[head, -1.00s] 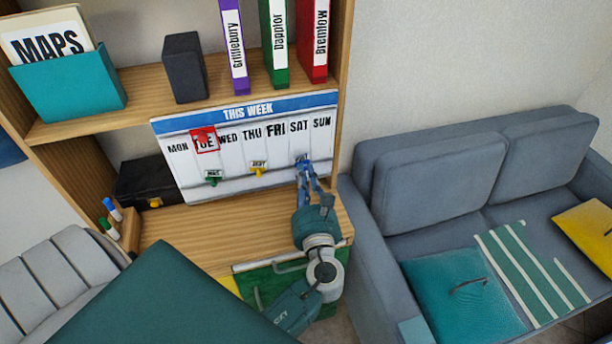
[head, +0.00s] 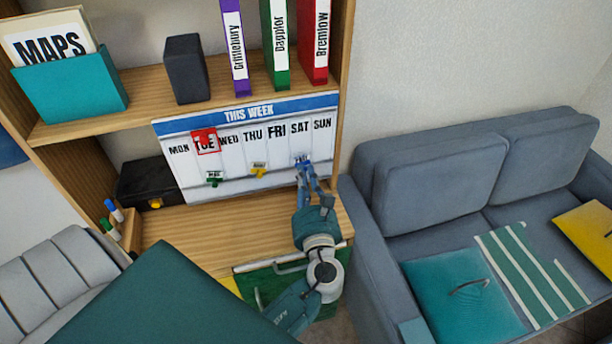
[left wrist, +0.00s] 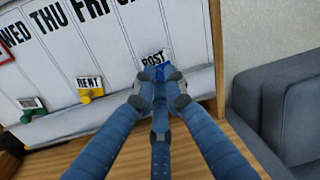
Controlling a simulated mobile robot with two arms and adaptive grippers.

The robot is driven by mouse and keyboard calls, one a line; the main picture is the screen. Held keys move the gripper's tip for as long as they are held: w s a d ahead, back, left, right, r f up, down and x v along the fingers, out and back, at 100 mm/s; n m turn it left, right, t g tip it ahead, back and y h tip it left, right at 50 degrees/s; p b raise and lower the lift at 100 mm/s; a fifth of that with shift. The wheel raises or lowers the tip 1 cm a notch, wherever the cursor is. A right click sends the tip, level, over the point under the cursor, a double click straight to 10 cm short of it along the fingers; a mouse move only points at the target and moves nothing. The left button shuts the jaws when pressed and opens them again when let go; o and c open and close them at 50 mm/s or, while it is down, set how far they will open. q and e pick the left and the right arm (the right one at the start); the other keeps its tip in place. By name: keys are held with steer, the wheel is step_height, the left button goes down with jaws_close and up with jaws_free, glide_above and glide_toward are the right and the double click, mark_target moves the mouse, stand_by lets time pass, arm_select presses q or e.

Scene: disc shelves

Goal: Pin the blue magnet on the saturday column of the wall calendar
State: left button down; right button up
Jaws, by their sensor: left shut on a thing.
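The wall calendar (head: 190,172) has a blue "THIS WEEK" header and columns from MON to SUN; it leans at the back of the wooden desk. My left gripper (head: 302,165) is at the lower part of the SAT column. In the left wrist view the gripper (left wrist: 160,92) is shut on the blue magnet (left wrist: 164,73), with a small "POST" card (left wrist: 153,59) just above it. The magnet is at the calendar's face; whether it touches the board I cannot tell. Fingers hide most of it. My right gripper is not in view.
A green magnet (head: 214,183) and a yellow magnet (head: 259,172) with cards sit on the calendar; a red frame (head: 206,141) surrounds TUE. A shelf with binders (head: 275,45) is above. A black box (head: 145,183) stands left, a grey sofa (head: 420,200) right.

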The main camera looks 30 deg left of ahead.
arm_select(q)
steer(key=shift+w+a, duration=0.3)
steer(key=shift+a, duration=0.05)
stand_by(0.4)
steer(key=c, duration=1.7)
jaws_free()
steer(key=shift+c, duration=0.2)
steer(key=v, duration=1.2)
